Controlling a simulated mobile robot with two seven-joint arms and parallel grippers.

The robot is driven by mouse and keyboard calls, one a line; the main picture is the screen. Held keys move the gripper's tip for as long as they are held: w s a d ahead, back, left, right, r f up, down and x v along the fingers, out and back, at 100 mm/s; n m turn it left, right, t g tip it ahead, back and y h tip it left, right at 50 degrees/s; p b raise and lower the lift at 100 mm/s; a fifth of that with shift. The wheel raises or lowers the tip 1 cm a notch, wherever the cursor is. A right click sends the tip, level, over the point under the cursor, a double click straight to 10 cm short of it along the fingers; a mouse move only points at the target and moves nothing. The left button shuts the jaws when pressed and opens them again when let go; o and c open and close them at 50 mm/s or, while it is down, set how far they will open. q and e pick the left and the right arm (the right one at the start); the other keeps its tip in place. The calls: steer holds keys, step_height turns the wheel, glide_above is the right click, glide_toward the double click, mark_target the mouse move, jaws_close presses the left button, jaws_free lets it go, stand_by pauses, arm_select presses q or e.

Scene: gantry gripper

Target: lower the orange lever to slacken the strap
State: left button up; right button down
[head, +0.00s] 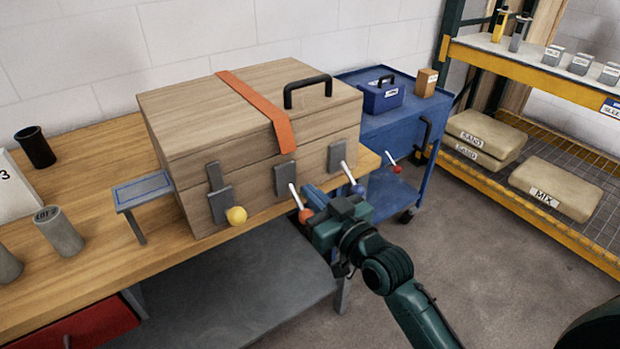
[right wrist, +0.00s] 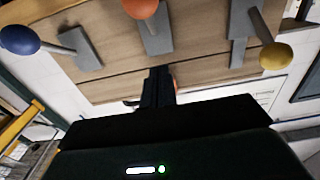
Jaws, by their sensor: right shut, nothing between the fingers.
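The orange lever has a pale rod and an orange ball (head: 306,215), on the front of a wooden chest (head: 230,120). An orange strap (head: 250,100) runs over the lid and down the front. My right gripper (head: 312,192) is shut and empty, its fingers close to the right of the orange ball. In the right wrist view, the orange ball (right wrist: 141,8) is at the top edge, apart in the picture from my shut fingers (right wrist: 158,72). I cannot tell the depth between them. My left gripper is not in view.
A yellow-ball lever (head: 236,215) is left of the orange one, a blue-ball lever (head: 358,189) right of it. A blue cart (head: 400,130) with a red ball handle (head: 396,169) stands right of the workbench (head: 100,240). Bare floor (head: 480,260) lies in front.

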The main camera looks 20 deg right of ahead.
arm_select(q)
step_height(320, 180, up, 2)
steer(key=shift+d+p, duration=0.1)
steer(key=shift+p, duration=0.85)
arm_select(e)
steer(key=v, duration=0.7)
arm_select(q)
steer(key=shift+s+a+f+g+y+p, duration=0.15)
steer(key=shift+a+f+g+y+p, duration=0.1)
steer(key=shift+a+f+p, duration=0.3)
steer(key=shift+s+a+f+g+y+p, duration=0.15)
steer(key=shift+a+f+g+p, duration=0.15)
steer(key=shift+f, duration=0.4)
arm_select(e)
steer(key=s+a+f+m+g+h, duration=0.1)
steer(key=s+f+g, duration=0.5)
steer(key=s+f, duration=0.8)
step_height(320, 180, down, 4)
steer(key=shift+f+g+h, duration=0.15)
steer(key=shift+g+h, duration=0.15)
steer(key=shift+h, duration=0.6)
